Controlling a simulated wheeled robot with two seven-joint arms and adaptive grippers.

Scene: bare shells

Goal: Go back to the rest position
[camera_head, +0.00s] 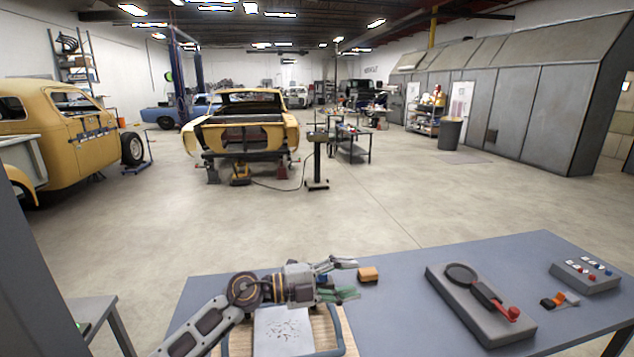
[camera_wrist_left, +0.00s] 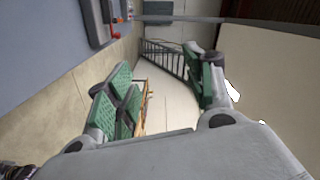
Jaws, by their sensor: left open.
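My right gripper is in neither view.
The wooden tray (camera_head: 333,322) with a speckled pale sheet (camera_head: 283,332) lies under my left arm. To the right are a grey base (camera_head: 470,312) with a round disc and red-ended lever, a small orange-black piece (camera_head: 559,299), and a button box (camera_head: 585,275). Bare table lies between.

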